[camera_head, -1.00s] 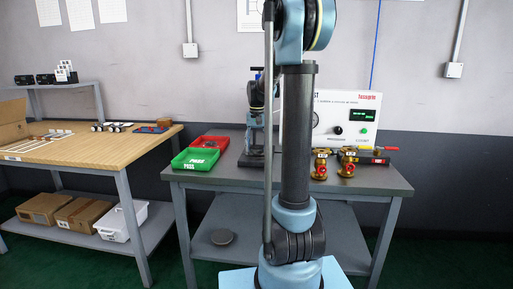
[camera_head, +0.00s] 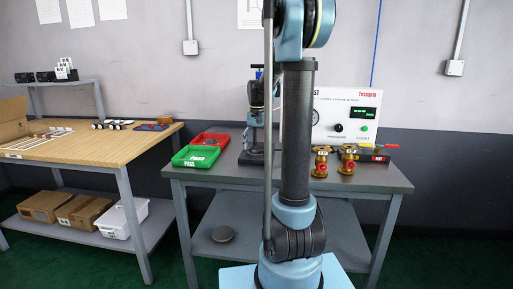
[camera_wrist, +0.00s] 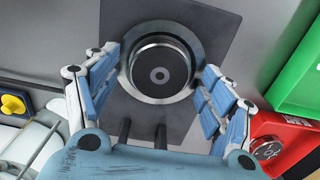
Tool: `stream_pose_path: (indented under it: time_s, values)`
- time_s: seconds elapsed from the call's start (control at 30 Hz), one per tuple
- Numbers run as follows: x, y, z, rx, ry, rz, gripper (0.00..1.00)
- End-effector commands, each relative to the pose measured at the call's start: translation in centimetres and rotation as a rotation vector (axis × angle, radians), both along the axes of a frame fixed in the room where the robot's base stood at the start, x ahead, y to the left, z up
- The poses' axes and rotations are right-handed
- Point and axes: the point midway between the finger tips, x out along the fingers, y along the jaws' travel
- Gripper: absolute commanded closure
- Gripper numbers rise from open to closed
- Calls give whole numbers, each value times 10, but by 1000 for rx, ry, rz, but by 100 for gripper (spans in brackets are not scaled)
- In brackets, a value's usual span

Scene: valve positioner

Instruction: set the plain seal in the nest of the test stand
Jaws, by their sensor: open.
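In the wrist view the nest (camera_wrist: 124,78) of the test stand is a bright metal ring on a dark grey plate (camera_wrist: 205,22). A dark round disc (camera_wrist: 178,58) with a small lighter centre lies inside the ring; I cannot tell for sure whether it is the plain seal or part of the nest. My gripper (camera_wrist: 162,66) is open, with its blue fingers on the left and right of the ring, apart from the disc. Nothing is between the fingertips. In the head view the test stand (camera_head: 251,157) is partly behind my arm, and the seal cannot be made out.
A green PASS tray (camera_head: 196,161) and a red tray (camera_head: 212,140) stand left of the stand. The red tray holds a round grey part (camera_wrist: 268,148). Brass valves (camera_head: 320,165) and a white test panel (camera_head: 348,113) are on the right. A wooden table (camera_head: 90,155) is farther left.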

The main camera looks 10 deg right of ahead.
Motion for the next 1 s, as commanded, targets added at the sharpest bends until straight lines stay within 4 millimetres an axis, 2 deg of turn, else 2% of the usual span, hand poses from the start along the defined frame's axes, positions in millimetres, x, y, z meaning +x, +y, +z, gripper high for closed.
stream_pose_path:
  time_s: [0.17, 0.5, 0.7, 1.0]
  values:
    - [0, 0, 20, 0, 0, 0, 25]
    - [0, 0, 81, 0, 0, 0, 25]
    - [0, -1, 111, 0, 0, -1, 25]
    - [0, -1, 129, 0, 0, -1, 25]
